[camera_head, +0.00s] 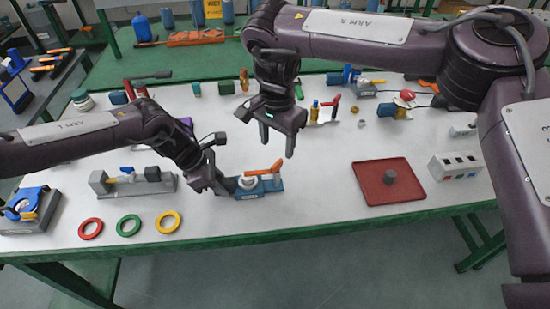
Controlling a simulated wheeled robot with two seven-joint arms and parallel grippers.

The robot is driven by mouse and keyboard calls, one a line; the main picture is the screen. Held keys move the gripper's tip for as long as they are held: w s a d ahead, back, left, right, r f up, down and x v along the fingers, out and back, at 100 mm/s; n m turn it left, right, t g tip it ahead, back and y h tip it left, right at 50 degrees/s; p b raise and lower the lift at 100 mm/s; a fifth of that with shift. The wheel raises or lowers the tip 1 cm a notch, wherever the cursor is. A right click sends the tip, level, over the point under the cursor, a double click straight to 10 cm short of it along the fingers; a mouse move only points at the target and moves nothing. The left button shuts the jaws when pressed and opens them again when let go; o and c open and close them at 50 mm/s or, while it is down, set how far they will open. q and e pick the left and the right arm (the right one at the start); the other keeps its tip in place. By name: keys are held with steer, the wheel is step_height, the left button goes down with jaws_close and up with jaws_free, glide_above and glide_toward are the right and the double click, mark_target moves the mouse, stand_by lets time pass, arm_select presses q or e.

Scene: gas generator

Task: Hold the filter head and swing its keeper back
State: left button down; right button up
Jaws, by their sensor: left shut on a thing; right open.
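The filter head (247,183) stands near the middle front of the table, a light round part on a blue base. An orange lever, which looks like its keeper (264,169), lies across its top and points right and slightly up. My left gripper (229,186) reaches in from the left and is shut on the filter head's left side; its fingertips are partly hidden there. My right gripper (278,143) is open and empty, fingers pointing down, above the table behind the filter head and apart from it.
Red (90,228), green (128,225) and yellow (168,222) rings lie at the front left. A grey vise-like fixture (105,187) stands behind them. A red tray (388,195) with a grey cylinder is at right, beside a switch box (455,166). The table between filter head and tray is clear.

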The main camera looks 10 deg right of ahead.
arm_select(q)
steer(key=c, duration=1.1)
jaws_free()
